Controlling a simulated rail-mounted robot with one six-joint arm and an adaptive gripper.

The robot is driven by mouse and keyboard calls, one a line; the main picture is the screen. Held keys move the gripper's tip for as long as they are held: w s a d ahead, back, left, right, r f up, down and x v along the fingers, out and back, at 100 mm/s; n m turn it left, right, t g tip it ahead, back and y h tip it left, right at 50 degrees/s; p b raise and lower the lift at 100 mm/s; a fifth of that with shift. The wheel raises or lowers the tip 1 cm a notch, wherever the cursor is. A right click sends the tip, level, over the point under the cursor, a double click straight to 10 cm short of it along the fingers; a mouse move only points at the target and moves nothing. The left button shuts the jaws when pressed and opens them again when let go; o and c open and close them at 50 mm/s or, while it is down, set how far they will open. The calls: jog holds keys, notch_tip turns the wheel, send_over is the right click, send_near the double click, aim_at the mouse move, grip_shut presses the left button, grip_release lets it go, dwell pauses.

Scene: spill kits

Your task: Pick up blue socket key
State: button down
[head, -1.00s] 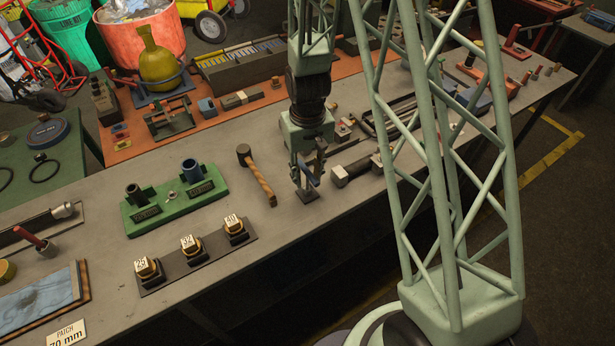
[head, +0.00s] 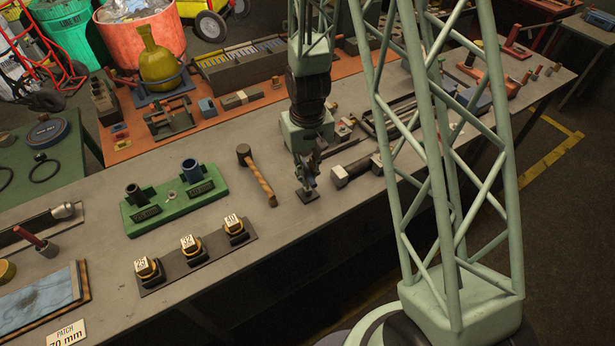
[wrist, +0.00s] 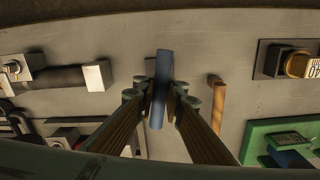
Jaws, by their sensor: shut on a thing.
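The blue socket key (wrist: 161,88) shows as a blue bar between the two fingers of my gripper (wrist: 160,102) in the wrist view. My gripper is shut on it, with a finger pressed on each side. In the head view my gripper (head: 308,176) points down over the grey bench, and the key is mostly hidden by the fingers there. A small dark base plate (head: 308,195) lies on the bench just under the gripper. I cannot tell whether the key still touches it.
A wooden-handled mallet (head: 258,176) lies close to the left of my gripper. A green block (head: 150,214) with two sockets stands further left. A dark strip with numbered fittings (head: 190,244) lies in front. A grey metal tool (head: 352,170) lies close on the right.

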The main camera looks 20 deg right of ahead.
aim_at(307, 168)
jog(key=shift+r, duration=0.2)
dwell(0.3)
jog(key=shift+w+r, duration=0.15)
jog(key=shift+r, duration=1.55)
jog(key=s+d+b, duration=0.4)
jog(key=s+b, duration=0.1)
jog(key=s, duration=0.8)
jog(key=shift+s+d+r, duration=0.15)
jog(key=shift+r, duration=0.25)
jog(key=shift+b, duration=0.45)
jog(key=shift+s+d+b, duration=0.15)
jog(key=shift+s+b, duration=0.15)
jog(key=shift+b, duration=0.65)
jog(key=shift+s+d+r+b, duration=0.1)
jog(key=shift+s+b, duration=0.25)
jog(key=shift+b, duration=0.6)
